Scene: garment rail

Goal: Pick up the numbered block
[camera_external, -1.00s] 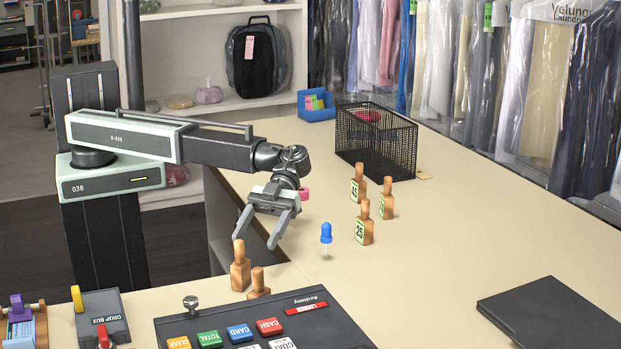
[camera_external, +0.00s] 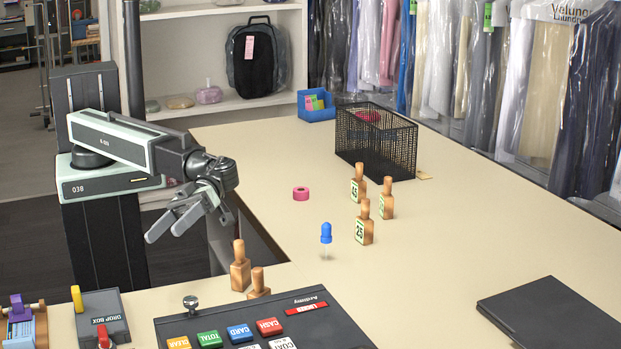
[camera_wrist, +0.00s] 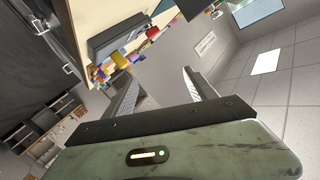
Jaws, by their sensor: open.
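Several wooden blocks with knob handles stand upright on the counter. A numbered block reading 25 (camera_external: 365,228) stands right of the blue-topped dropper. Another numbered block (camera_external: 358,186), seemingly 45, stands behind it, and a third labelled block (camera_external: 387,201) stands to its right, its number hard to read. Two more wooden blocks (camera_external: 240,272) stand near the front edge, with no number visible. My gripper (camera_external: 164,236) is open and empty, off the counter's left edge, well left of the numbered blocks. In the wrist view its open fingers (camera_wrist: 160,84) hold nothing.
A black wire basket (camera_external: 350,150) stands behind the numbered blocks. A pink ring (camera_external: 301,193) and the blue-topped dropper (camera_external: 326,234) are on the counter. A register keypad (camera_external: 230,312) is in front, and a dark folder (camera_external: 550,315) lies right. The right-middle counter is clear.

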